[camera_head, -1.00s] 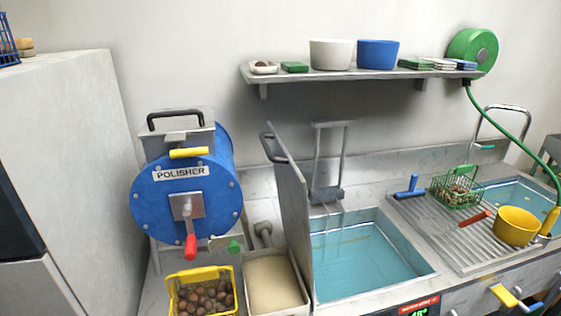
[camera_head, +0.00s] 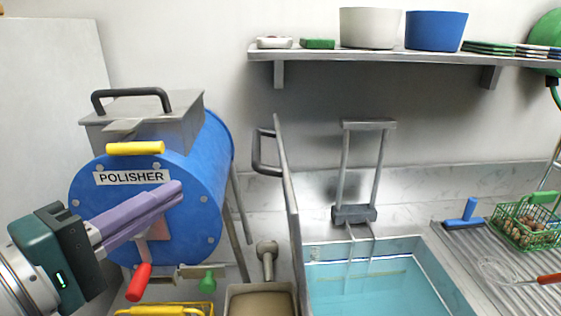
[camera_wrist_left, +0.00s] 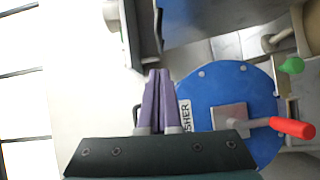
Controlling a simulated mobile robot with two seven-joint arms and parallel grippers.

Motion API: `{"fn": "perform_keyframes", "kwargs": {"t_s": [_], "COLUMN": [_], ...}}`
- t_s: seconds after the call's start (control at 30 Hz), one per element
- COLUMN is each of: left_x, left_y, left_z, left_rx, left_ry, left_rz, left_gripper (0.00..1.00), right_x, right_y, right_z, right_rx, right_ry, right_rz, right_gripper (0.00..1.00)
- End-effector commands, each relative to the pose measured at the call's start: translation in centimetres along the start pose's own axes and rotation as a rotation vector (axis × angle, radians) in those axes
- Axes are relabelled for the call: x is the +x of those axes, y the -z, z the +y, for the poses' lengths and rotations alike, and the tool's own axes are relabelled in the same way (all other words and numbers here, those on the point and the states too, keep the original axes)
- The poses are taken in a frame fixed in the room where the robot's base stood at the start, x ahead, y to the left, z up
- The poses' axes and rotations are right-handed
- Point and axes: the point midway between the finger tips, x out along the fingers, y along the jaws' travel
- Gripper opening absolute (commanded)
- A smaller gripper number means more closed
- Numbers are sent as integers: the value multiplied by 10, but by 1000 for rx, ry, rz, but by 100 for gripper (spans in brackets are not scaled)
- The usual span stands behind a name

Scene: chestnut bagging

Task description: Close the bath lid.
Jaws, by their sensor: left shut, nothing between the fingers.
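The bath lid (camera_head: 288,205) is a thin grey panel standing upright, seen nearly edge-on, at the left edge of the bath (camera_head: 375,285). Its dark handle (camera_head: 262,152) sticks out to the left near the top. The bath holds blue water and is uncovered. My left gripper (camera_head: 178,190) has purple fingers, shut and empty, in front of the blue polisher and left of the lid, not touching the lid. In the left wrist view its shut fingers (camera_wrist_left: 156,76) show beside the polisher. My right gripper is not in view.
The blue polisher (camera_head: 200,230) with a red-tipped lever (camera_head: 139,282) stands left of the lid. A yellow basket (camera_head: 160,310) and a tan-filled tray (camera_head: 262,303) lie below. A wall shelf (camera_head: 390,57) holds tubs. A metal frame (camera_head: 355,210) rises behind the bath.

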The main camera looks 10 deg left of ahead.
Motion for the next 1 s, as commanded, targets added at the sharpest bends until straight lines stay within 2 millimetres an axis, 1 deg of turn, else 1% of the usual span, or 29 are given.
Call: {"fn": "perform_keyframes", "kwargs": {"t_s": [0.03, 0.3, 0.4, 0.6, 1.0], "left_x": [12, 64, 74, 86, 88], "left_y": [0, 0, -14, -27, -29], "left_z": [4, 3, 4, 1, 0], "left_rx": [0, 2, -2, 1, 3], "left_ry": [-4, -2, 0, 1, 1], "left_rz": [1, -1, -1, -2, -2], "left_gripper": [0, 0, 0, 0, 0], "right_x": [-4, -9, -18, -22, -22], "right_y": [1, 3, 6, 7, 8], "right_z": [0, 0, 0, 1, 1], "right_rx": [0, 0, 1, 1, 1], "right_ry": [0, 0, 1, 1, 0], "right_rz": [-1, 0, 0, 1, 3], "right_gripper": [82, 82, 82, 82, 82]}}
